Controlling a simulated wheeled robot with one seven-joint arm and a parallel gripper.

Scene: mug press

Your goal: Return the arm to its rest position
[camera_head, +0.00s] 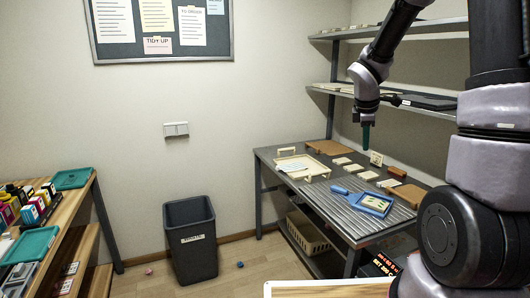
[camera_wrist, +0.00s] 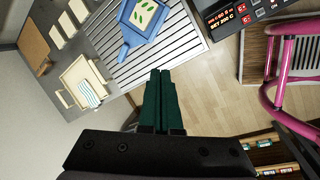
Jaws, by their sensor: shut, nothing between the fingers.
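My gripper (camera_head: 366,136) points down above the grey workbench (camera_head: 345,213) in the head view, held clear of its top. In the wrist view its dark green fingers (camera_wrist: 164,84) are together with nothing between them. My arm reaches across from the right side of the head view. A blue paddle-like tray (camera_head: 372,203) with a handle lies on the slatted part of the bench; it also shows in the wrist view (camera_wrist: 143,18).
A grey bin (camera_head: 190,240) stands by the wall. Shelves (camera_head: 400,26) hang above the bench. A wooden table (camera_head: 72,215) with colourful items and green trays is at the left. A pink tubular frame (camera_wrist: 275,85) and a control panel (camera_wrist: 225,20) show in the wrist view. Floor between is mostly clear.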

